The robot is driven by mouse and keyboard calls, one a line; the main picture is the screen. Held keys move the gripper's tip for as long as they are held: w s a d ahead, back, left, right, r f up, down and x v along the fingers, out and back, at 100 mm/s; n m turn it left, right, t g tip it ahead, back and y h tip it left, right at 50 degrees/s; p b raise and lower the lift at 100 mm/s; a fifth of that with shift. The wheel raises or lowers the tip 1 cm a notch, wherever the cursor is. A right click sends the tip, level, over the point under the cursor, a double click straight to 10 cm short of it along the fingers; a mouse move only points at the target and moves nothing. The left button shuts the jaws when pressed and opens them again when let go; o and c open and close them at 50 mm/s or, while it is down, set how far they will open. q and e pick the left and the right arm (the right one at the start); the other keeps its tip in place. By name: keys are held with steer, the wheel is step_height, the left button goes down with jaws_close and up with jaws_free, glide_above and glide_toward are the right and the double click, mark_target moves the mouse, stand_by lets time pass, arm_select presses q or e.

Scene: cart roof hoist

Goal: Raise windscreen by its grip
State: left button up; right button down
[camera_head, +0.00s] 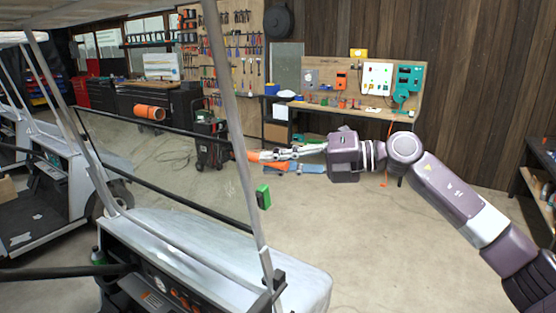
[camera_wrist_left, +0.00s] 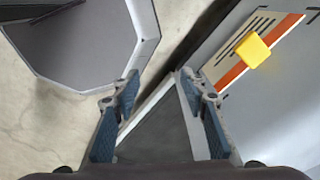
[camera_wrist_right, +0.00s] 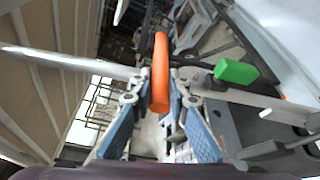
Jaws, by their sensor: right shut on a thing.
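The windscreen is a clear pane with a dark top bar (camera_head: 165,128) and a lower dark bar, on the front of the white cart (camera_head: 300,280). Its orange grip (camera_wrist_right: 160,75) stands between the fingertips of my right gripper (camera_head: 258,156), which is shut on it. In the head view the grip is mostly hidden beside the cart's pale post. My left gripper (camera_wrist_left: 160,82) shows only in its own wrist view. Its fingers are apart with nothing held between them, near a grey edge and a panel with an orange stripe (camera_wrist_left: 235,75).
A green block (camera_head: 263,196) is close below my right gripper; it also shows in the right wrist view (camera_wrist_right: 236,72). Pale roof posts (camera_head: 235,110) slant up across the view. A workbench (camera_head: 350,108) stands at the back. The floor at right is clear.

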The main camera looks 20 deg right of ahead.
steer(key=shift+s+a+f, duration=0.1)
steer(key=shift+a, duration=0.05)
steer(key=c, duration=2.2)
jaws_free()
steer(key=o, duration=0.4)
steer(key=shift+s+a, duration=0.1)
steer(key=shift+a, duration=0.05)
steer(key=shift+c, duration=0.2)
steer(key=shift+d, duration=0.5)
steer(key=v, duration=1.1)
steer(key=shift+s, duration=0.25)
